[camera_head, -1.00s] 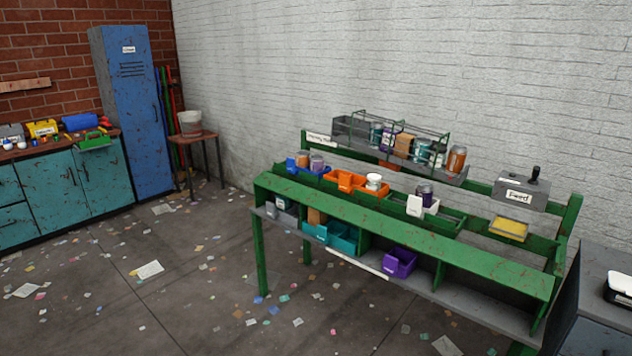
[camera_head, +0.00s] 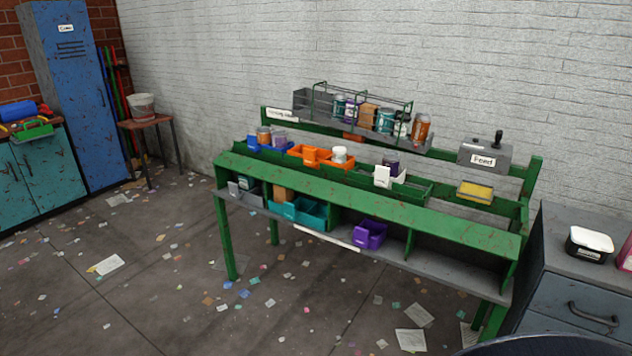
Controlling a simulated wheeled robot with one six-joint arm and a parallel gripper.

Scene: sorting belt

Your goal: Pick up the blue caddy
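The blue caddy (camera_head: 254,143) is a small open bin at the left end of the upper level of the green sorting bench (camera_head: 370,188). A brown jar (camera_head: 264,135) and a purple container (camera_head: 279,138) stand in or right behind it; I cannot tell which. Its lower back part is partly hidden. An orange bin (camera_head: 310,154) sits just to its right. My gripper is not in view.
The lower shelf holds a teal bin (camera_head: 312,216) and a purple bin (camera_head: 370,236). A grey drawer cabinet (camera_head: 570,285) stands close at the right. A stool (camera_head: 147,124) with a bucket stands back left. The littered floor before the bench is open.

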